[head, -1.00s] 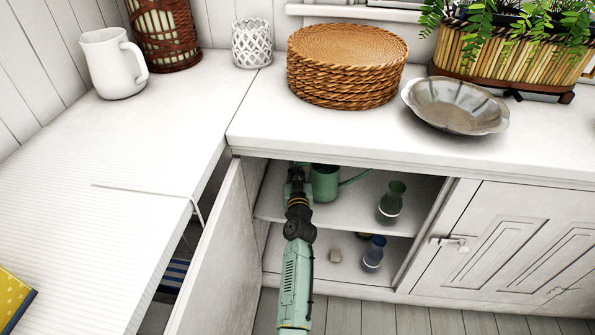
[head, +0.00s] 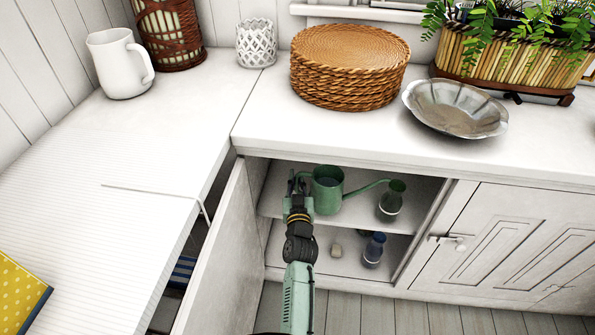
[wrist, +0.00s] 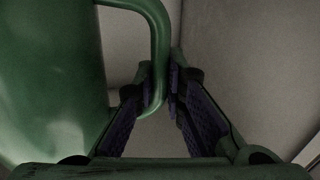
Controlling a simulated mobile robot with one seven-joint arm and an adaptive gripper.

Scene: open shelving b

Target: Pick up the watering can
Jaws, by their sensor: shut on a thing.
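Whether the can's base touches the shelf is hard to tell.
The open cabinet door (head: 215,265) is left of my arm. The countertop (head: 420,135) overhangs the opening.

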